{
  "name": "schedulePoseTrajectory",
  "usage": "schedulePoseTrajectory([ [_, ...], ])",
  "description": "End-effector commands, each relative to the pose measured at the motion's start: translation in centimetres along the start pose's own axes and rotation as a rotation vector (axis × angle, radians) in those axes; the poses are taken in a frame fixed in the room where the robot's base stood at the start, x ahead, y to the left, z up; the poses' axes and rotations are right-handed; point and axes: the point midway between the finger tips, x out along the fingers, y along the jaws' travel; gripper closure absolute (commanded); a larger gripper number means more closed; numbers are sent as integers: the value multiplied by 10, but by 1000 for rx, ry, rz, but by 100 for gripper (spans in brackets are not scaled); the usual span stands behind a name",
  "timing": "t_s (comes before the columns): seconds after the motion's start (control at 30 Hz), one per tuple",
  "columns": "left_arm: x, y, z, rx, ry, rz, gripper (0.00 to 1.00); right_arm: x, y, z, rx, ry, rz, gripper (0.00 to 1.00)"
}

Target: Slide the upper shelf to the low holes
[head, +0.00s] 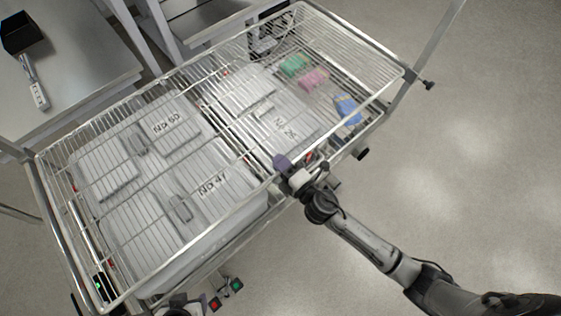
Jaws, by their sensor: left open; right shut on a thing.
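The upper shelf (252,163) is a wire frame with a raised rim, spanning the steel rack. A small part of my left gripper (180,304) shows at the bottom edge, below the near left side of the rack. It is open, but its fingers are not clear. The holes in the uprights are too small to make out.
White packs marked ND 60 (168,122), ND 47 (213,186) and ND 26 (284,130) lie under the wires. Green (294,65), pink (313,79) and blue (347,108) packs lie at the right. A grey table (85,75) stands back left. The right floor is clear.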

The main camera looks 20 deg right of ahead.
Motion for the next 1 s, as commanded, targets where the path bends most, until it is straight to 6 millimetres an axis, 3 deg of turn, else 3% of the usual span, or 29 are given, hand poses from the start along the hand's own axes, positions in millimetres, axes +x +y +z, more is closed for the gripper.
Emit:
schedulePoseTrajectory([
  [0.03, 3, 0, 1, 0, 0, 0, 39, -1, -8, 1, 0, -2, -11, 100],
  [0.27, 1, 0, 0, 0, 2, 0, 39, -2, -9, 1, -1, -2, -16, 100],
  [0.3, 1, 0, 0, 0, 2, 0, 39, -2, -9, 1, -1, -3, -16, 82],
  [0.57, 0, -1, 0, 5, 1, -4, 39, -1, -7, 1, 0, -2, -12, 57],
  [1.0, 1, -2, 1, 9, 1, -7, 39, -4, -5, 0, 0, -1, -8, 57],
])
